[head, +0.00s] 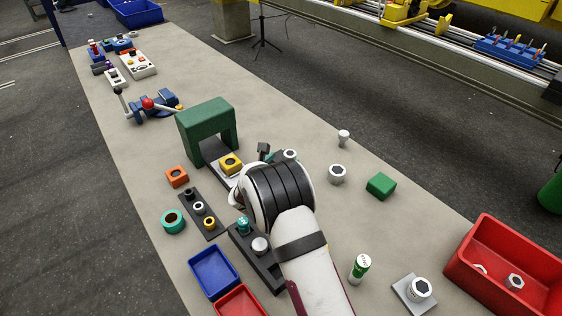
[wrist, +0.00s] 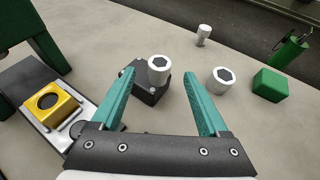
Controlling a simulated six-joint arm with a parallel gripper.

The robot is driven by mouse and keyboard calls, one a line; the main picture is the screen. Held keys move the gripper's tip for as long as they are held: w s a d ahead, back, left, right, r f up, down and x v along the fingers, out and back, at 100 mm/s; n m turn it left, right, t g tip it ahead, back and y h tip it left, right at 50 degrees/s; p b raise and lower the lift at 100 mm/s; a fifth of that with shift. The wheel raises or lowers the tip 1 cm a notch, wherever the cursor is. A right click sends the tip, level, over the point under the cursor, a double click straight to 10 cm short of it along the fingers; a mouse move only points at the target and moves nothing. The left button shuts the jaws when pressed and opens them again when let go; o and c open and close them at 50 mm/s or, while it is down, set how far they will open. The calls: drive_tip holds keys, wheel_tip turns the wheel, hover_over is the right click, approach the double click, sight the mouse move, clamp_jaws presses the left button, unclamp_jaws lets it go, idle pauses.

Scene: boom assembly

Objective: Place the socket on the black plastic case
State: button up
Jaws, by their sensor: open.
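A silver socket (wrist: 158,66) with a dark hexagonal opening stands upright on the black plastic case (wrist: 148,94), as it appears in the wrist view. It also shows in the head view (head: 290,154), just beyond my wrist. My gripper (wrist: 159,75) is open, with its teal fingers apart on either side of the socket and case. No finger clearly touches the socket. In the head view my arm hides most of the case and the fingers. Another silver socket (wrist: 221,80) stands on the table right of the right finger, and a smaller one (wrist: 204,35) stands farther back.
A green block (head: 381,186) and a red bin (head: 510,265) lie to the right. A green arch (head: 207,130) and a yellow block (wrist: 52,105) on a light fixture stand to the left. The table beyond the sockets is clear.

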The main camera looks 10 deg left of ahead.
drive_tip(key=s+d+r+m+g+h, duration=0.35)
drive_tip(key=s+d+r+m, duration=0.25)
drive_tip(key=s+d+m, duration=0.4)
drive_tip(key=s+d+r+m+g+h, duration=0.2)
drive_tip(key=s+d+r+m+g, duration=0.2)
drive_tip(key=s+d+r+m, duration=0.5)
drive_tip(key=s+d+f+m+g+y, duration=0.25)
drive_tip(key=s+m+g+y, duration=0.3)
drive_tip(key=s+m, duration=0.9)
drive_tip(key=s+a+m+y, duration=0.5)
drive_tip(key=s+a, duration=0.3)
drive_tip(key=s, duration=0.4)
drive_tip(key=shift+s+f, duration=0.2)
